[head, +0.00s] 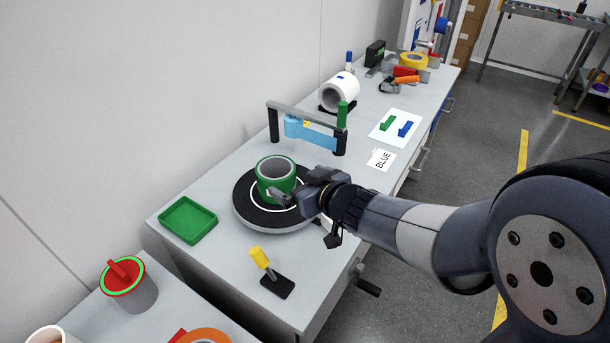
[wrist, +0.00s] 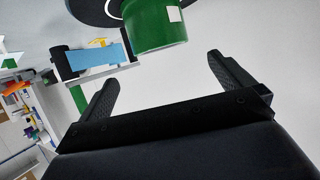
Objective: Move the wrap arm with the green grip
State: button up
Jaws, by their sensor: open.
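The wrap arm (head: 301,116) is a grey bar with an upright green grip (head: 342,115) at its right end, above a black post. A light blue sheet (head: 312,133) hangs by it. The arm stands behind the dark round turntable (head: 243,212), which carries a green cylinder (head: 276,178) with a grey inside. My gripper (head: 293,190) is at the front right of the cylinder, short of the wrap arm. In the wrist view my gripper (wrist: 163,70) is open with nothing between its fingers. The green cylinder (wrist: 155,25) is beyond them, and the blue sheet (wrist: 95,55) is left.
A green tray (head: 188,220) lies left of the turntable. A yellow-topped lever (head: 261,258) stands near the front edge. A white roll (head: 340,91) stands behind the wrap arm. A white "BLUE" card (head: 381,160) and a sheet (head: 407,117) with green and blue blocks lie to the right.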

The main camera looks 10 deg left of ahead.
aim_at(305, 117)
jog(key=i+l+u, duration=0.1)
jog(key=u, duration=0.3)
jog(key=i+l+u, duration=0.35)
jog(key=l+u, duration=0.1)
jog(key=u, duration=0.3)
